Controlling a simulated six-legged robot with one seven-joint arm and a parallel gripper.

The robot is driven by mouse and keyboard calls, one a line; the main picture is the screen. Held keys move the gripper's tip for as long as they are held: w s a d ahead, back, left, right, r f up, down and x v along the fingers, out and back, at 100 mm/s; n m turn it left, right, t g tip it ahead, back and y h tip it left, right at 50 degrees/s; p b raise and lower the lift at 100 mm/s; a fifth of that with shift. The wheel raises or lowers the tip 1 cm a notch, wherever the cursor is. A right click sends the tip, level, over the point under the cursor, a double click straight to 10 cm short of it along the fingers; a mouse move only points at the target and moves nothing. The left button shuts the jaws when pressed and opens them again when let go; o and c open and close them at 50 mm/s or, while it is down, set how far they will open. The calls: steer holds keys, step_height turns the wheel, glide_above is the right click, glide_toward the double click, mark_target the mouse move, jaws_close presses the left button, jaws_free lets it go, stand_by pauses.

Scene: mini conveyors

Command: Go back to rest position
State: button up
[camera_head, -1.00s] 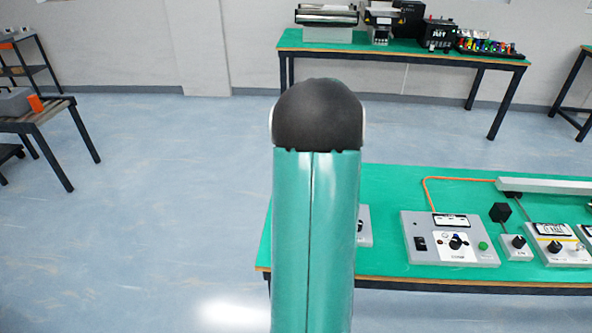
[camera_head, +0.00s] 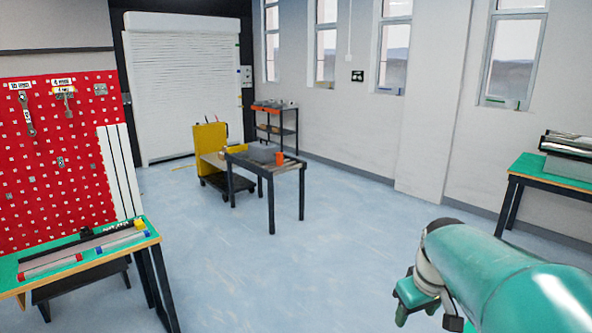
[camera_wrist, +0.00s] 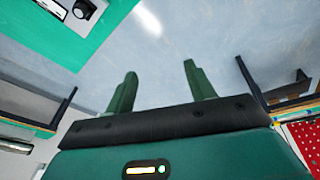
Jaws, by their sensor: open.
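My gripper shows in the wrist view (camera_wrist: 159,70). Its two green fingers stand apart with nothing between them, and blue-grey floor shows behind. In the head view, part of my green arm lies at the lower right. In the wrist view, a corner of a green tabletop (camera_wrist: 95,38) with a grey control box (camera_wrist: 62,8) shows at the upper left, apart from the fingers.
A dark-legged table (camera_head: 290,170) with a grey bin and an orange item stands mid-room beside a yellow-backed cart (camera_head: 208,138). A green workbench (camera_head: 20,287) is front left by a red pegboard (camera_head: 50,150). Another green bench (camera_head: 545,172) is at right. Floor between is clear.

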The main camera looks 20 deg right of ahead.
steer(key=s+a+r+t, duration=0.1)
steer(key=s+a, duration=0.3)
steer(key=a, duration=0.6)
steer(key=s+a+r+t+y, duration=0.1)
steer(key=s+a, duration=0.3)
steer(key=a, duration=0.7)
steer(key=shift+t, duration=0.4)
steer(key=shift+d+r, duration=0.1)
steer(key=shift+c, duration=0.4)
steer(key=c, duration=0.3)
steer(key=shift+d, duration=0.1)
